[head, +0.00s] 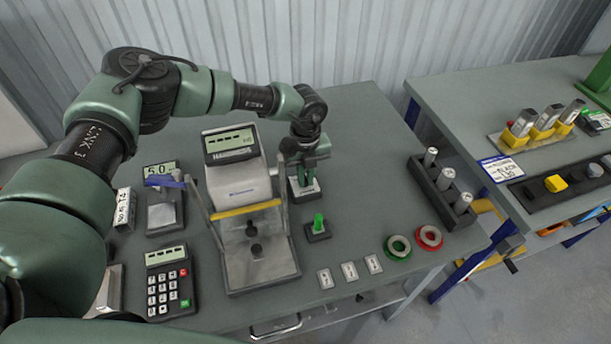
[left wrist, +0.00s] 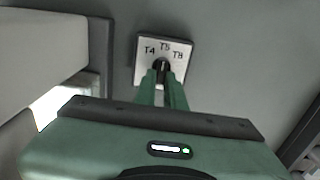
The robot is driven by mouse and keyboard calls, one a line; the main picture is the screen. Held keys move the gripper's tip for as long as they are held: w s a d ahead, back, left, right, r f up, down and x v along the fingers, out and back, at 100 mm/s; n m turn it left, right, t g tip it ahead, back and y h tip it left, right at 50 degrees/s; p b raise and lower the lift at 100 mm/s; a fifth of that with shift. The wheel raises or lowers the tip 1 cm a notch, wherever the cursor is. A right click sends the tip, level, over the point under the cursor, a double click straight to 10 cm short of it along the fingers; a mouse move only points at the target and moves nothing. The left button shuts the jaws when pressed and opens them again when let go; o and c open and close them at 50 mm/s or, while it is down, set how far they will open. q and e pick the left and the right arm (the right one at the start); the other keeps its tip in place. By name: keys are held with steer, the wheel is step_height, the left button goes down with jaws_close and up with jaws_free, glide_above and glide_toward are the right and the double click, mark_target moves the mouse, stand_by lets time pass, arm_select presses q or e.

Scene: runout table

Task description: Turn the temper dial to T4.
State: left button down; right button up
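The temper dial is a black knob (left wrist: 162,66) on a white plate (left wrist: 182,45) marked T4 at left, T5 at top and a third mark, like T8, at right. The knob appears to point up toward T5; its lower part is hidden by the fingers. My left gripper (left wrist: 162,76) has its two green fingers close on either side of the knob and looks shut on it. In the head view my left gripper (head: 303,178) points down over the dial plate (head: 304,193), right of the white tester. My right gripper is not in view.
The white hardness tester (head: 234,180) stands just left of the gripper. A green switch (head: 318,225) is in front. A keypad (head: 170,284), small tags (head: 349,271), green and red rings (head: 398,248), and a rack of cylinders (head: 425,185) lie around. The table behind right is clear.

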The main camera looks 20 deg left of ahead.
arm_select(q)
steer(key=shift+n, duration=0.9)
steer(key=shift+w+d+n, duration=0.1)
steer(key=shift+w+n, duration=0.05)
steer(key=shift+n, duration=1.05)
steer(key=n, duration=0.4)
steer(key=shift+w, duration=0.2)
steer(key=shift+n, duration=0.3)
steer(key=c, duration=1.5)
jaws_free()
steer(key=shift+d, duration=0.1)
